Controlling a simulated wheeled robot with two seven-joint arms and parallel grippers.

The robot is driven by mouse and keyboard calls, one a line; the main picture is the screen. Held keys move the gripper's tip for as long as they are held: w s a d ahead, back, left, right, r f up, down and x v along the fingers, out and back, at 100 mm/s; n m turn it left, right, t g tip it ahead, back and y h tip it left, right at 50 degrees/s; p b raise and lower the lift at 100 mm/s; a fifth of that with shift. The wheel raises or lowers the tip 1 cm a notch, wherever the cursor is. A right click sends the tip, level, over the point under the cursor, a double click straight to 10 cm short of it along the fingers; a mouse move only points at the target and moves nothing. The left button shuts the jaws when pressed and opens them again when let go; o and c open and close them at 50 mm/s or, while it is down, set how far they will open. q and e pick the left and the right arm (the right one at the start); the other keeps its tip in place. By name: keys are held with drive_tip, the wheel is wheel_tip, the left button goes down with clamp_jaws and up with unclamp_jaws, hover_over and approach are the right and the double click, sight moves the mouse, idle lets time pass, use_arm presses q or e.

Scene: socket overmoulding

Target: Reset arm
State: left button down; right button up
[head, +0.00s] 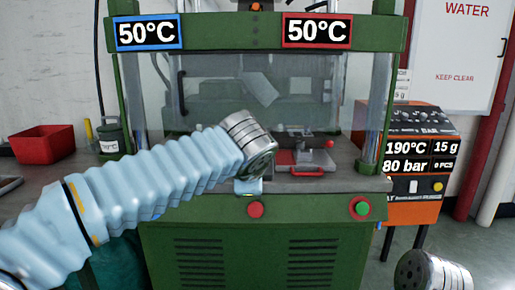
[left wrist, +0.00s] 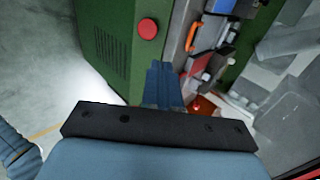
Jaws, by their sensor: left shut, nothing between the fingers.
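My left arm comes in from the left in the head view, in a pale blue ribbed sleeve with a metal wrist. Its gripper (head: 249,187) is mostly hidden behind the wrist, in front of the press table's front edge. In the left wrist view the blue fingers of the left gripper (left wrist: 163,68) are together, with nothing between them. They are close to the green press front, beside the table edge. My right gripper is not visible; only a metal wrist part shows at the lower right of the head view.
The green press (head: 240,215) shows two 50°C displays. A mould with a red handle (head: 306,172) sits on its table. A red bin (head: 43,144) stands at left, an orange machine (head: 418,160) at right. A red button (left wrist: 148,28) is near the left fingers.

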use_arm(q)
wheel_tip(320, 180, down, 37)
drive_tip(key=s+n+g+h, duration=0.2)
drive_tip(key=n+g+h, duration=0.1)
drive_tip(key=n+g, duration=0.3)
drive_tip(key=s+a+f+n+g, duration=0.1)
drive_tip(key=s+a+f+n, duration=0.2)
drive_tip(key=s+f, duration=0.4)
drive_tip(key=s+a+f+n+g, duration=0.1)
drive_tip(key=s+a+f+n, duration=0.2)
drive_tip(key=s+f+n, duration=0.3)
drive_tip(key=s+a+f+n+h, duration=0.1)
drive_tip(key=s+a+f+n, duration=0.2)
drive_tip(key=s+f, duration=0.5)
drive_tip(key=shift+s+f+n+g, duration=0.2)
drive_tip(key=shift+s+n+g, duration=0.15)
drive_tip(key=shift+n, duration=0.55)
drive_tip(key=shift+w, duration=0.1)
